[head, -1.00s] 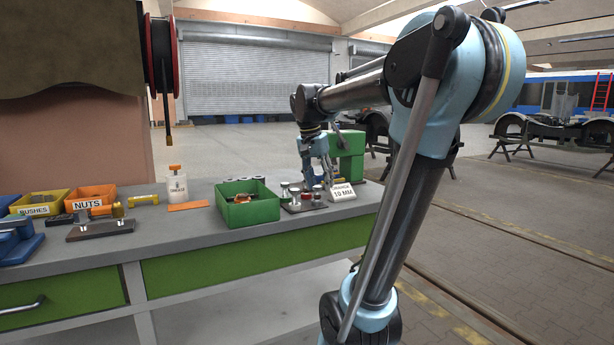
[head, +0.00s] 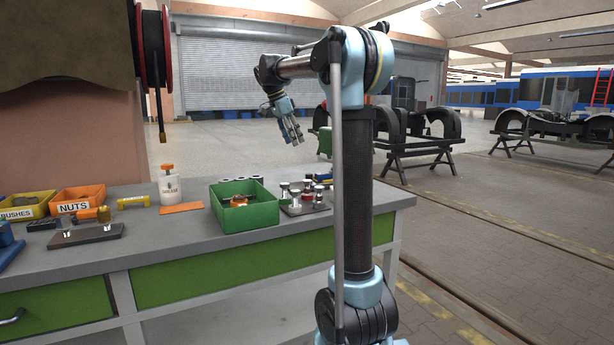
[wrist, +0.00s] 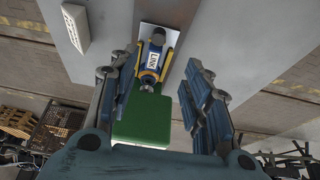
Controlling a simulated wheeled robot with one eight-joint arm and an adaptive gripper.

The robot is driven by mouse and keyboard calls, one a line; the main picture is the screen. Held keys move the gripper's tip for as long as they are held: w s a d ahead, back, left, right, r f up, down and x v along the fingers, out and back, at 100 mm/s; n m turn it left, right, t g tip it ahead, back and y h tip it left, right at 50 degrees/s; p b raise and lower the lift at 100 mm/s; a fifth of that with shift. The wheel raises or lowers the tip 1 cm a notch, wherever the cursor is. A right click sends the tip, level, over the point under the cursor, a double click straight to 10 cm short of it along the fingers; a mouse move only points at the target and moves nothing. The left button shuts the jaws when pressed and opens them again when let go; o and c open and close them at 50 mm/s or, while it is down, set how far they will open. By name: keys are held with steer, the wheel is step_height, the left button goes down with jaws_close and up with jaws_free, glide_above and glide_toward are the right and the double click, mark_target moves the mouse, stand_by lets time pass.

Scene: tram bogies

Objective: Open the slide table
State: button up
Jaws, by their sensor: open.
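The grey workbench (head: 150,235) runs across the lower left of the head view. A green drawer front with a handle (head: 12,317) is at its lower left, and a wider green panel (head: 220,268) lies under the top. I cannot tell which part is the slide table. My gripper (head: 297,141) is raised above the far side of the bench, open and empty, pointing down. In the wrist view my gripper's open fingers (wrist: 158,62) frame a blue and yellow item labelled LINK (wrist: 152,62), which lies below them near a green block (wrist: 145,118).
A green bin (head: 245,218), a bottle (head: 169,187), a nuts bin (head: 78,199), a bushes bin (head: 27,206) and a plate with metal parts (head: 307,206) stand on the bench. Dark bogies on stands (head: 422,140) are behind at right. The right floor is open.

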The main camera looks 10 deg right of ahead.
mark_target(308, 174)
steer(key=x, duration=1.6)
steer(key=shift+f, duration=0.1)
steer(key=shift+c, duration=0.5)
jaws_close()
